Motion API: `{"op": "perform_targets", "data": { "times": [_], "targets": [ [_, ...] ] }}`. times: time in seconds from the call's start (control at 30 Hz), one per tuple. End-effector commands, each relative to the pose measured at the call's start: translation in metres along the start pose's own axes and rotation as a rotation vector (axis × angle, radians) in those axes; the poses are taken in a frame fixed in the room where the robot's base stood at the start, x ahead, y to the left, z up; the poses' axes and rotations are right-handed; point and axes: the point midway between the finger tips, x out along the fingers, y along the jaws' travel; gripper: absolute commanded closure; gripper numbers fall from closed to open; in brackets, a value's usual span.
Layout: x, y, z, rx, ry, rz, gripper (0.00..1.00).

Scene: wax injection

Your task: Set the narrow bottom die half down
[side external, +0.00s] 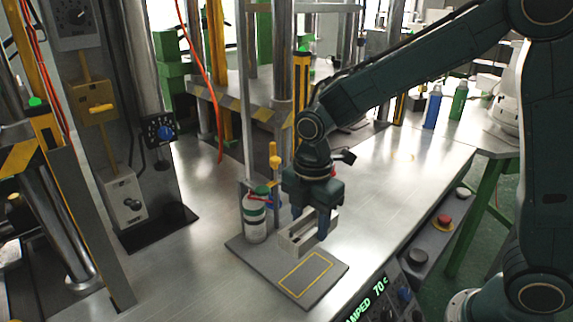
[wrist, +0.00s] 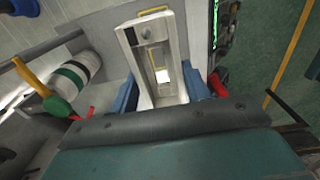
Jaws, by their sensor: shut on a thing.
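The narrow bottom die half (side external: 300,235) is a pale metal block with a hollow channel along its top. My gripper (side external: 316,226) is shut on it, with one finger on each long side. In the side external view the block is over the grey plate, close to the yellow outlined rectangle (side external: 306,274); I cannot tell whether it touches the plate. In the wrist view the die half (wrist: 156,60) lies lengthwise between the blue fingers (wrist: 169,92), and its near end is hidden by my gripper's body.
A white and green canister (side external: 255,217) with a yellow-handled valve (side external: 275,162) stands left of the block. The grey plate (side external: 262,262) lies on the steel table. A control panel with a green display (side external: 368,300) is at the table's front edge. Open table lies behind to the right.

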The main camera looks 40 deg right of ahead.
Motion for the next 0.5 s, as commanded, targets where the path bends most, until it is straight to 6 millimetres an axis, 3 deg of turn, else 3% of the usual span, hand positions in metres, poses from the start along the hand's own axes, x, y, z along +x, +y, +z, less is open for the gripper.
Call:
{"op": "perform_targets", "data": {
  "times": [0.3,0.5],
  "targets": [
    [0.054,-0.001,0.000,0.000,-0.001,-0.003,0.90],
    [0.067,0.001,0.000,0.000,0.000,0.001,0.90]
  ]
}}
